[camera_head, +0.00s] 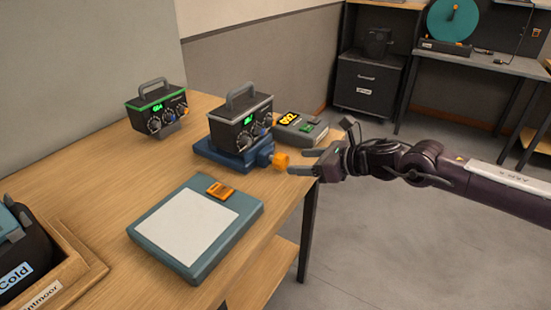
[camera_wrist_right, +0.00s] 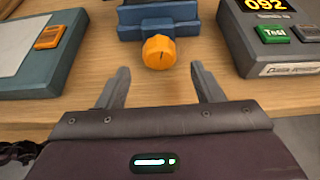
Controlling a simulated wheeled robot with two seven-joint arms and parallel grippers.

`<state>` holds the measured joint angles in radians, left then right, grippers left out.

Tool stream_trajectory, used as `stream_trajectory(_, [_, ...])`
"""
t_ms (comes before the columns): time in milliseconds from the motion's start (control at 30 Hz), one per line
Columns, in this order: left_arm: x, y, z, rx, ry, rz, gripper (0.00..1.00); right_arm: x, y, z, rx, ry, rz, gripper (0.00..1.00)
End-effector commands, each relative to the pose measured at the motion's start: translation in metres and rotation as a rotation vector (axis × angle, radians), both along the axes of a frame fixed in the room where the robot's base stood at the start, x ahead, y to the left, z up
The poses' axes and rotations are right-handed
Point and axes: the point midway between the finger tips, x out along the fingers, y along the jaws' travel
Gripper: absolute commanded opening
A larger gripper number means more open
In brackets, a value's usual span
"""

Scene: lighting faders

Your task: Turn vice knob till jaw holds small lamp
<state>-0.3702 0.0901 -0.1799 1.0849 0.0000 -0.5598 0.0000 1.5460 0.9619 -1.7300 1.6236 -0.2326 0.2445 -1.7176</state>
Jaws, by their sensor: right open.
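The blue vice (camera_head: 221,155) sits near the table's right edge. Its orange knob (camera_head: 281,160) sticks out to the right and also shows in the wrist view (camera_wrist_right: 159,52). A dark boxy unit with a grey handle (camera_head: 241,118) stands on the vice, perhaps the small lamp; I cannot tell whether the jaw touches it. My right gripper (camera_head: 304,163) is open and empty just right of the knob. In the wrist view its fingers (camera_wrist_right: 160,70) point at the knob, which lies just beyond and between the tips. My left gripper is not in view.
A similar dark unit with a green stripe (camera_head: 157,108) stands at the back left. A teal pad with a white panel (camera_head: 188,228) lies in front of the vice. A grey tester with a yellow readout (camera_wrist_right: 270,42) lies behind it. A wooden tray (camera_head: 75,267) is at front left.

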Motion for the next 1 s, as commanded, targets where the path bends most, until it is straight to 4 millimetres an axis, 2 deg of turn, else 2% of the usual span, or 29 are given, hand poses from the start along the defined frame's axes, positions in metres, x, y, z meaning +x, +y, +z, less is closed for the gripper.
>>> stream_trajectory(200, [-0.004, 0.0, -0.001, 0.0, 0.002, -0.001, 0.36, 0.019, 0.029, -0.014, -0.001, 0.002, 0.004, 0.6])
stream_trajectory(333, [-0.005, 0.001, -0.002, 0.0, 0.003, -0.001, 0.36, 0.029, 0.041, -0.022, -0.001, 0.003, 0.001, 0.6])
stream_trajectory(500, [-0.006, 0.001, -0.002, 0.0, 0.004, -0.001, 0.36, 0.035, 0.048, -0.025, 0.0, 0.001, 0.0, 0.6])
stream_trajectory(767, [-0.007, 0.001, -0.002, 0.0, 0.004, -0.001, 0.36, 0.035, 0.048, -0.025, 0.0, 0.002, -0.001, 0.6])
stream_trajectory(1000, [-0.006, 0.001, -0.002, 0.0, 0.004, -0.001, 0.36, 0.035, 0.048, -0.025, 0.0, 0.002, -0.001, 0.29])
